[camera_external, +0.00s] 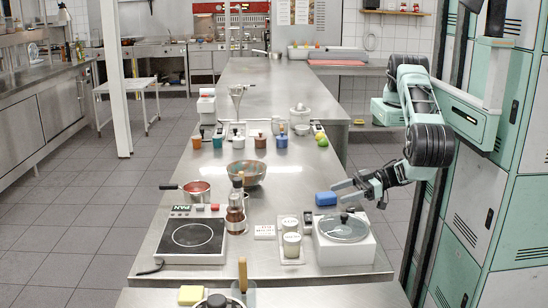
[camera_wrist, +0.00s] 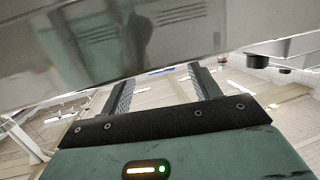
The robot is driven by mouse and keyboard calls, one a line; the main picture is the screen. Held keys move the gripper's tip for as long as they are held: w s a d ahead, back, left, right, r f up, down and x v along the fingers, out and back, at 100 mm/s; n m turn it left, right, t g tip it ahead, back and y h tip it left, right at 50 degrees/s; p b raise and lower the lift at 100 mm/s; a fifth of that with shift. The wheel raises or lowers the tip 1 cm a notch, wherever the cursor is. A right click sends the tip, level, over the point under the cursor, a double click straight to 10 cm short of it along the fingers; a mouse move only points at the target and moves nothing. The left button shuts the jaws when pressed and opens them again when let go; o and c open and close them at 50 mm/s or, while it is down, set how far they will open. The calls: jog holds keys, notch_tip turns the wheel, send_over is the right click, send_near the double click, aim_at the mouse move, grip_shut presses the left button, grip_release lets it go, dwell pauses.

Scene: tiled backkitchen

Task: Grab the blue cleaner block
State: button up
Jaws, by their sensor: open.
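The blue cleaner block (camera_external: 326,198) lies on the steel counter (camera_external: 290,172), behind the white scale with a round glass-like lid (camera_external: 345,228). My gripper (camera_external: 340,191) reaches in from the right with its fingers pointing left, close to the block's right side. Whether the fingers touch the block or are just above or beside it, I cannot tell. In the wrist view my gripper (camera_wrist: 160,76) has its two fingers apart with nothing visible between them. The block does not show in the wrist view.
A bowl (camera_external: 246,173) and several small pots stand farther back. The counter just behind the block is clear.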

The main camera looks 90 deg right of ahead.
aim_at(317, 201)
jog(key=p+x, duration=0.2)
jog(key=x, duration=0.2)
jog(key=shift+w+a, duration=0.1)
jog(key=shift+w, duration=0.3)
jog(key=shift+w+a+f, duration=0.15)
jog(key=shift+w+f, duration=0.05)
jog(key=shift+w, duration=0.4)
jog(key=c, duration=1.1)
